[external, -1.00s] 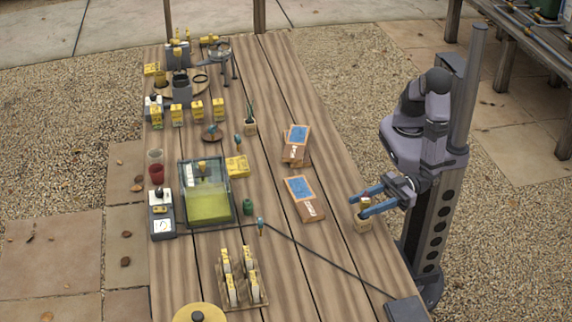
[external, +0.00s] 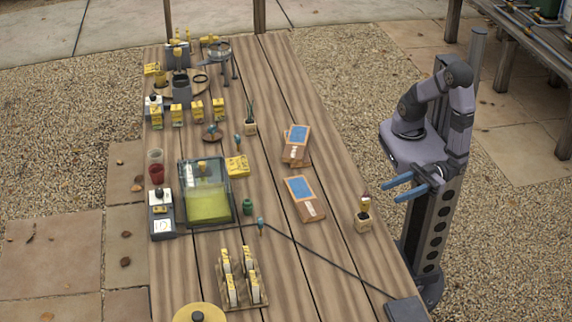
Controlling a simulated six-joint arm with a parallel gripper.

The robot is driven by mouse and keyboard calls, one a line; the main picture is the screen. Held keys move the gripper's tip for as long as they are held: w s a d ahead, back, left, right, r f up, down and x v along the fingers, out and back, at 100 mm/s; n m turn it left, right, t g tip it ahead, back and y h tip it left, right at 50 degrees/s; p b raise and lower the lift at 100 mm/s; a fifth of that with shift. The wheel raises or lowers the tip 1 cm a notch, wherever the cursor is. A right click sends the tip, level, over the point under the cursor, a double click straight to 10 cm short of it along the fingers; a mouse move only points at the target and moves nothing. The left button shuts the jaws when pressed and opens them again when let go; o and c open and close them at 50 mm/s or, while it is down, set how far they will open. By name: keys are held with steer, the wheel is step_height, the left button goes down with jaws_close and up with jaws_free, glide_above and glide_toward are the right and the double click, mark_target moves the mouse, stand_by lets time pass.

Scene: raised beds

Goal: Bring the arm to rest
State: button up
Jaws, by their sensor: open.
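My gripper (external: 399,187) has blue fingers that stand apart with nothing between them. It is at the right edge of the wooden table (external: 330,240), close in to my column, with the arm folded above it. A small pot (external: 362,222) with a plant or tag in it stands upright on the table below and left of the fingers, clear of them.
Two boxes with blue tops (external: 302,187) lie left of the gripper. A dark block (external: 405,309) with a cable sits at the near right edge. A glass tank (external: 207,207) and a rack (external: 241,285) stand farther left.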

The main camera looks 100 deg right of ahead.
stand_by(0.5)
steer(key=w+a+m+g+y+p, duration=0.1)
steer(key=w+a+g+p, duration=0.1)
steer(key=g, duration=0.1)
steer(key=w+a+m+g+y+p, duration=0.1)
steer(key=w+a+g+p, duration=0.1)
steer(key=w+g+p, duration=0.1)
steer(key=shift+w+a+r+m, duration=0.15)
steer(key=shift+a+m, duration=0.15)
steer(key=shift+a, duration=0.1)
steer(key=w+d+r+m+g+h+p, duration=0.1)
steer(key=w+d+g+h+p, duration=0.2)
steer(key=d, duration=0.8)
steer(key=w+d+r+g+h+p, duration=0.15)
steer(key=d+g+p, duration=0.3)
steer(key=d, duration=0.55)
steer(key=s+d+g+h, duration=0.1)
steer(key=s+d+g, duration=0.1)
steer(key=d, duration=0.6)
steer(key=s+d+r+g+h, duration=0.1)
steer(key=s+d, duration=0.3)
steer(key=d, duration=0.4)
steer(key=shift+s+d+g, duration=0.15)
steer(key=shift+d+g, duration=0.15)
steer(key=shift+g, duration=0.15)
